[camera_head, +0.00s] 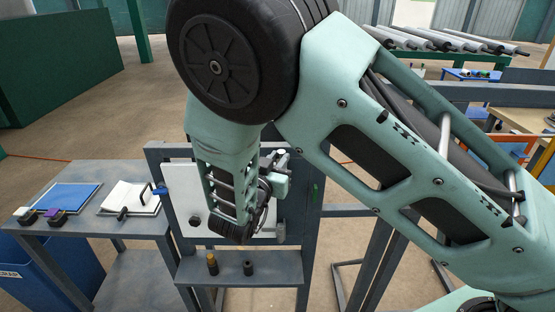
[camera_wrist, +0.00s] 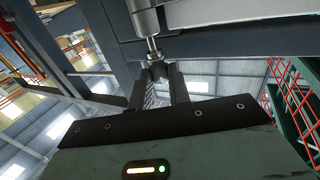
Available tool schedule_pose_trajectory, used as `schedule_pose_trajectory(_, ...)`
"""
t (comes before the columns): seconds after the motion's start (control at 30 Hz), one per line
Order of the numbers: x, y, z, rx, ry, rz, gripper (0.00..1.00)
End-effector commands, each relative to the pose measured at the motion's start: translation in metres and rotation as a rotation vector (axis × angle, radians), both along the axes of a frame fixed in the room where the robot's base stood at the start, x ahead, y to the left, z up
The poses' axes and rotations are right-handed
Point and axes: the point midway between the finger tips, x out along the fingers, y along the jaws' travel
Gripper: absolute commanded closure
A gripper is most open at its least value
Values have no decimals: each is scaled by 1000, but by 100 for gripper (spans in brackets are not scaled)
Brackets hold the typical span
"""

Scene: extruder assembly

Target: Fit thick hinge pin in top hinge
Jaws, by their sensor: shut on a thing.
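In the wrist view, my gripper (camera_wrist: 159,80) is shut on a short metal pin (camera_wrist: 153,45), whose lower part sits between the dark fingers. The slim shaft of the pin points at a light grey cylindrical hinge barrel (camera_wrist: 145,18). The shaft's end meets or enters the barrel's end; how deep it sits I cannot tell. In the head view, my gripper (camera_head: 282,156) is at the upper right of the white door panel (camera_head: 178,190), mostly behind my forearm. The pin and top hinge cannot be made out clearly there.
A shelf (camera_head: 230,280) below the panel holds a brass-topped dark piece (camera_head: 212,264) and a black piece (camera_head: 248,268). Grey frame posts (camera_head: 310,240) stand close to my gripper.

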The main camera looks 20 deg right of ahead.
Motion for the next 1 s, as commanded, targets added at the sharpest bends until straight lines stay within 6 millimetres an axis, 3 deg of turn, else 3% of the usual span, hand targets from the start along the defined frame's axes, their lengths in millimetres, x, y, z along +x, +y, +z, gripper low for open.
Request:
schedule_pose_trajectory(0.4,0,0,-18,0,0,0,100)
schedule_pose_trajectory(0.43,0,0,-16,0,0,0,76)
schedule_pose_trajectory(0.5,0,0,-16,0,0,0,57)
schedule_pose_trajectory(0.83,-2,1,-16,0,0,0,56)
schedule_pose_trajectory(1.0,-16,14,-18,0,0,4,56)
